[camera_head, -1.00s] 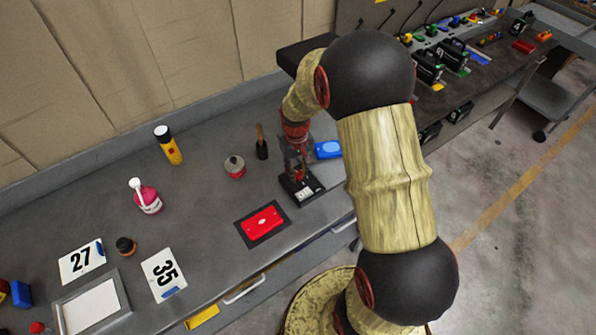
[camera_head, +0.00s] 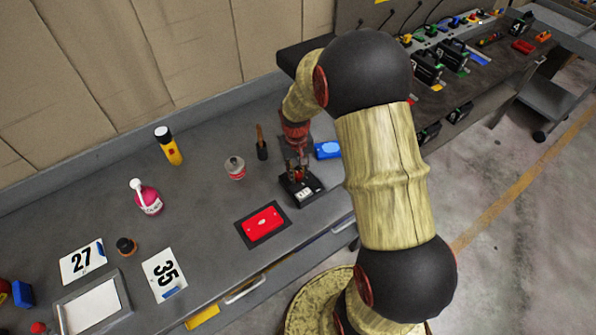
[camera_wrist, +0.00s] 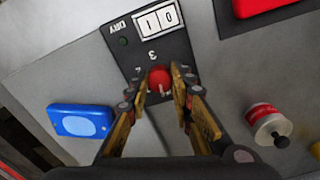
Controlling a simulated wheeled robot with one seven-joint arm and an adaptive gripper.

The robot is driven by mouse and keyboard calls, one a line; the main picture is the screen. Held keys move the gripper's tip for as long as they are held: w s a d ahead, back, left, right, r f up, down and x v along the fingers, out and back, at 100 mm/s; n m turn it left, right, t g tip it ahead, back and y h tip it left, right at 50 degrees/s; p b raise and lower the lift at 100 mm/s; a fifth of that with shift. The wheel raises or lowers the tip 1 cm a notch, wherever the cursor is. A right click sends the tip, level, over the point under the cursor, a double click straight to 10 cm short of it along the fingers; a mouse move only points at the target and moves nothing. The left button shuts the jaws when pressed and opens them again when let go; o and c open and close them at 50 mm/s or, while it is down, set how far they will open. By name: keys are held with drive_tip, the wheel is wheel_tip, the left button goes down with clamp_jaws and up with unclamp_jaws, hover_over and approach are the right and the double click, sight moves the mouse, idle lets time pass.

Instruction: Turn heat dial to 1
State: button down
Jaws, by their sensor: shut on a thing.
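The heat dial is a red round knob (camera_wrist: 159,78) on a black control box (camera_wrist: 128,60). The number 3 is printed beside it, and other marks around it are partly hidden by my fingers. My gripper (camera_wrist: 160,92) has one finger on each side of the knob and is shut on it. The box has a white switch marked 0 and 1 (camera_wrist: 157,18) and the word DRY. In the head view the black box (camera_head: 305,193) stands near the bench's front edge, with my gripper (camera_head: 299,172) over it.
A blue case (camera_head: 327,150) lies behind the box, and a red case (camera_head: 264,223) lies on a dark mat to its left. A small can (camera_head: 235,168) and a brush holder (camera_head: 262,150) stand nearby. The bench between the can and the pink bottle (camera_head: 147,198) is clear.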

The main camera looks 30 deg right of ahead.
sight(297, 173)
drive_tip(key=m+p, duration=0.1)
drive_tip(key=m, duration=0.4)
drive_tip(key=shift+w+m+p, duration=0.1)
drive_tip(key=shift+m+p, duration=0.25)
drive_tip(key=shift+m, duration=2.05)
drive_tip(key=c, duration=1.5)
unclamp_jaws()
drive_tip(key=shift+c, duration=0.2)
wheel_tip(297, 173, up, 12)
drive_tip(key=shift+w, duration=0.15)
